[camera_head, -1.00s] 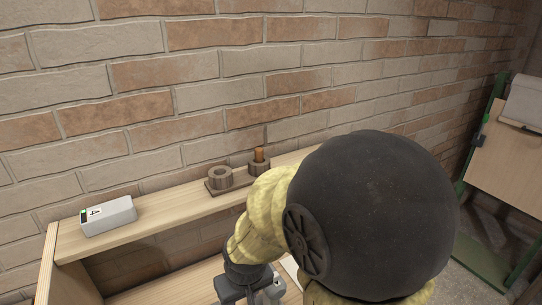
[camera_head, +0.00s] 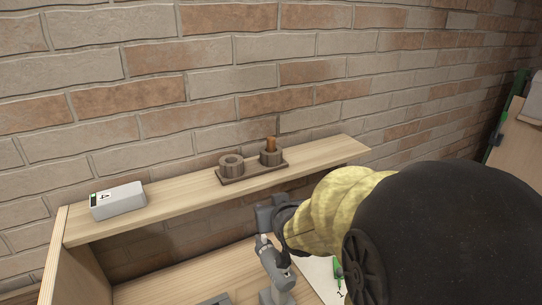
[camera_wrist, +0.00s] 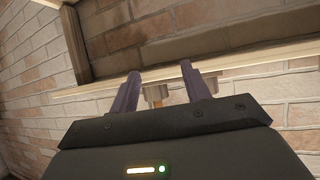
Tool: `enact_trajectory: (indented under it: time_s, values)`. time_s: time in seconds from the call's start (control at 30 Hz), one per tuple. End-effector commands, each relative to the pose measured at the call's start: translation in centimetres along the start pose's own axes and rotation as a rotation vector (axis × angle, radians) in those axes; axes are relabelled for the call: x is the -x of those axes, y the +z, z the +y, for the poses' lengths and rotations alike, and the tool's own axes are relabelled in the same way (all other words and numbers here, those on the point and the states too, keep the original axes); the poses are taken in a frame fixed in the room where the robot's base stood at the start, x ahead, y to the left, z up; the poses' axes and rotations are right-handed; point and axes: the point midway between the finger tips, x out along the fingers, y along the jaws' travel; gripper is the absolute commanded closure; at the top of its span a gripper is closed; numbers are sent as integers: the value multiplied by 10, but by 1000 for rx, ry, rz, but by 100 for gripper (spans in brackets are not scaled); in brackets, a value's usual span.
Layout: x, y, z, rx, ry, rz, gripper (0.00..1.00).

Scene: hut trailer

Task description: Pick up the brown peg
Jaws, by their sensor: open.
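The brown peg (camera_head: 271,144) stands upright in the right-hand round holder of a dark double holder (camera_head: 254,172) on the wooden shelf. The left-hand round holder (camera_head: 231,165) shows an empty opening. My gripper (camera_head: 268,218) is below and in front of the shelf edge, apart from the peg. In the wrist view, my gripper's two fingers (camera_wrist: 160,88) are spread apart with nothing held. Beyond them, the holder (camera_wrist: 156,94) shows between the fingertips, with a small orange-brown bit of the peg (camera_wrist: 157,108) below it.
A grey-white box (camera_head: 118,201) with a label lies at the shelf's left end. The shelf (camera_head: 190,192) runs along a brick wall. Below, a grey device (camera_head: 275,268) and white paper with a green item (camera_head: 338,270) are on the lower surface.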

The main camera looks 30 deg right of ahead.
Motion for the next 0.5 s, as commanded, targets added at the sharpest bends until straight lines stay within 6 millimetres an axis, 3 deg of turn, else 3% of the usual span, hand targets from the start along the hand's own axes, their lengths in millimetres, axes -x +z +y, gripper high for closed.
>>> enact_trajectory:
  time_s: [0.03,0.2,0.33,0.5]
  values:
    - [2,-15,12,-11,14,99,53]
    - [24,-65,34,-17,20,379,53]
    - [37,-83,40,-13,13,486,53]
    - [41,-88,40,-11,9,510,53]
